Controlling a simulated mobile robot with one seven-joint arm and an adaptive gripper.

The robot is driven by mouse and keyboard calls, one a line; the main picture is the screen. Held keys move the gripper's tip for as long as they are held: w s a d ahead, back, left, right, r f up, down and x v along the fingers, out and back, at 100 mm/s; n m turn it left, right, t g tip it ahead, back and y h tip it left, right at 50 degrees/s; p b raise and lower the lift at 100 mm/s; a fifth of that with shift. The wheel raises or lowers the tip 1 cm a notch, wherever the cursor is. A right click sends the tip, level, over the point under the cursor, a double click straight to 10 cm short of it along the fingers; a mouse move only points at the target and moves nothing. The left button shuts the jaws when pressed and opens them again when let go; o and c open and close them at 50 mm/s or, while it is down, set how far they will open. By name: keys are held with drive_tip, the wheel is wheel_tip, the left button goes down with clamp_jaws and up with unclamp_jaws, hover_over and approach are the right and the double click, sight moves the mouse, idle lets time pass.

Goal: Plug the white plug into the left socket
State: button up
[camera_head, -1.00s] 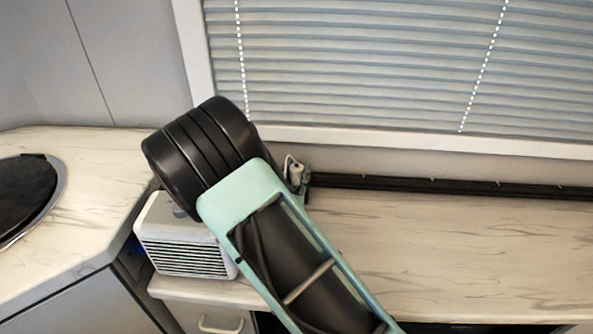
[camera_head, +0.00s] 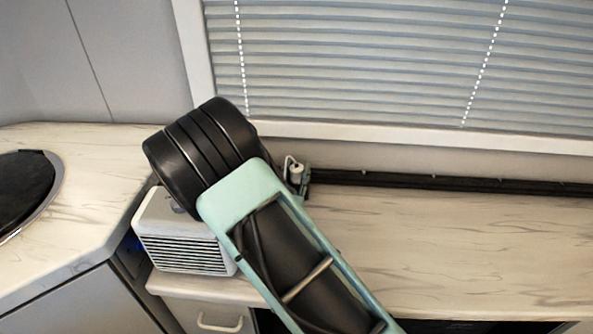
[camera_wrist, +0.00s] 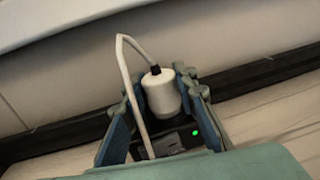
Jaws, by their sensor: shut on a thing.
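In the wrist view the white plug (camera_wrist: 161,95) is a rounded white cylinder with a black collar and a white cable that bends over and runs down. My gripper (camera_wrist: 158,108) is shut on the plug, with blue-grey fingers on both sides of it. Below the plug is a dark grey socket unit (camera_wrist: 165,142) with a small green light, partly hidden by the plug, cable and fingers. I cannot tell left from right socket, nor whether the plug touches it. In the head view the white plug (camera_head: 296,171) shows small beside my arm, near the back wall.
A white box with a slatted vent (camera_head: 186,235) stands left of my arm. A dark rail (camera_head: 440,181) runs along the back of the wood-look counter (camera_head: 460,235), which is clear on the right. Blinds (camera_head: 380,70) cover the window above.

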drive_tip(key=shift+f, duration=0.15)
drive_tip(key=o, duration=1.2)
drive_tip(key=shift+o, duration=0.2)
drive_tip(key=shift+s, duration=0.1)
